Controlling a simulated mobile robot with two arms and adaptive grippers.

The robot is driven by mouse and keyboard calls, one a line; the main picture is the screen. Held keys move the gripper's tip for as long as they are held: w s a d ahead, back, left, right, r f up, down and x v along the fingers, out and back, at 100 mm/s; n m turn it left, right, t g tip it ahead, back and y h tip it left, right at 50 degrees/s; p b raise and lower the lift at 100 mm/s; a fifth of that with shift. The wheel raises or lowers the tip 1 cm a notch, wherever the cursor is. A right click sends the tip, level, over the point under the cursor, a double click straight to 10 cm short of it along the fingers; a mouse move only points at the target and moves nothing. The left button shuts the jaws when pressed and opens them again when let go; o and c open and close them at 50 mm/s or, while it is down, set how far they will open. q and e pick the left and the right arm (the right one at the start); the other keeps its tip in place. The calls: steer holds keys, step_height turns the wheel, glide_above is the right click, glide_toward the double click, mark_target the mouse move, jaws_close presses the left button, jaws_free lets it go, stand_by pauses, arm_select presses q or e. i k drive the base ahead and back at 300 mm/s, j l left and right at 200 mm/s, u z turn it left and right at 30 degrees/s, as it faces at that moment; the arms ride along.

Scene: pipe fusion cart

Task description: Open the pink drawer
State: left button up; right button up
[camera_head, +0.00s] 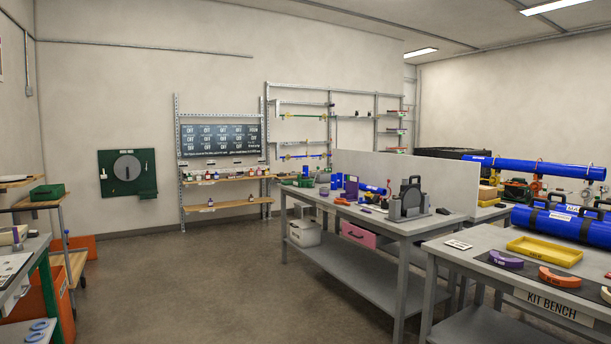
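The pink drawer (358,234) hangs under the top of the grey workbench (420,226) in the middle right. Its pink front faces me, with a small light-coloured label or handle on it too small to make out. It appears flush beneath the bench top, and I see no opening into it. Neither of my grippers shows in this view.
A white container (304,233) sits under the same bench, left of the drawer. The grey kit bench (478,262) stands nearer at the right, with a yellow tray (545,250) on it. Open floor (210,290) lies left of the benches. An orange bin (30,305) stands at the left.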

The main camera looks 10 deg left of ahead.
mark_target(359, 234)
steer(key=u, duration=0.3)
steer(key=i, duration=4.45)
steer(key=i+z, duration=0.15)
steer(key=i, duration=0.3)
steer(key=i+j+z, duration=0.15)
steer(key=i, duration=0.35)
steer(key=i+j+z, duration=0.15)
steer(key=i, duration=0.3)
